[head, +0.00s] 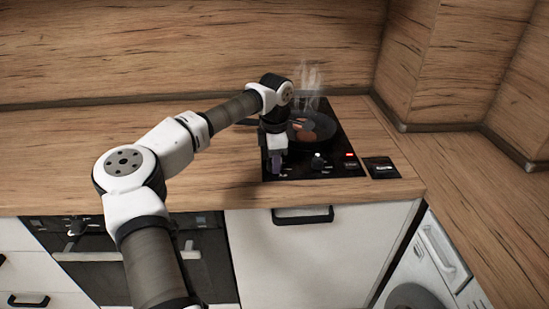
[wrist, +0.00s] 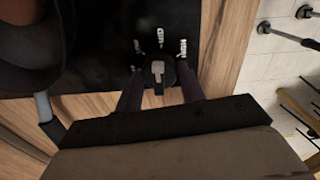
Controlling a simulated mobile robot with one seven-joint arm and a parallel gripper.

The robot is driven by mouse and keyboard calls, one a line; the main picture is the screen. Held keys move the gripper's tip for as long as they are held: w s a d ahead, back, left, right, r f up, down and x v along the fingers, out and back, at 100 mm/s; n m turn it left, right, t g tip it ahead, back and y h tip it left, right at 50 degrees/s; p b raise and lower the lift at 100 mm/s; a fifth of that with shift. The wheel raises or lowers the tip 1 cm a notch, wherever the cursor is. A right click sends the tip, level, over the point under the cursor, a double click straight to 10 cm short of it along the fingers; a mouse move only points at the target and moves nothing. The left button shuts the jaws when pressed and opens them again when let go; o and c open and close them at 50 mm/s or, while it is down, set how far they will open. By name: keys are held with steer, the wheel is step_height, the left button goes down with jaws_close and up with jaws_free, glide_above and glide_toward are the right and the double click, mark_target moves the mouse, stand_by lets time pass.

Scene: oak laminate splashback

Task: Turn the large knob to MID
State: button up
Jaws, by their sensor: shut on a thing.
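The knob (wrist: 158,72) on the hob's front control strip is dark with a pale grey raised mark. White labels stand around it in the wrist view, and the top middle one appears to read MID. My gripper (wrist: 160,84) has one finger on each side of the knob and is shut on it. The pale mark seems to lie roughly towards the top label, but its exact pointing is hard to tell. In the head view my gripper (head: 277,165) is at the hob's front left and hides this knob.
A dark pan (head: 322,126) with brownish food steams on the black hob (head: 345,140). Another knob (head: 318,161) and a red light (head: 350,155) are to the right of my gripper. A small black panel (head: 381,168) lies beyond. The wooden counter (head: 100,150) at left is clear.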

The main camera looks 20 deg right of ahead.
steer(key=shift+r+m, duration=0.1)
steer(key=shift+m, duration=0.3)
steer(key=o, duration=1)
steer(key=shift+c, duration=0.2)
step_height(320, 180, up, 14)
steer(key=b, duration=0.2)
steer(key=shift+s, duration=0.4)
steer(key=shift+a, duration=0.1)
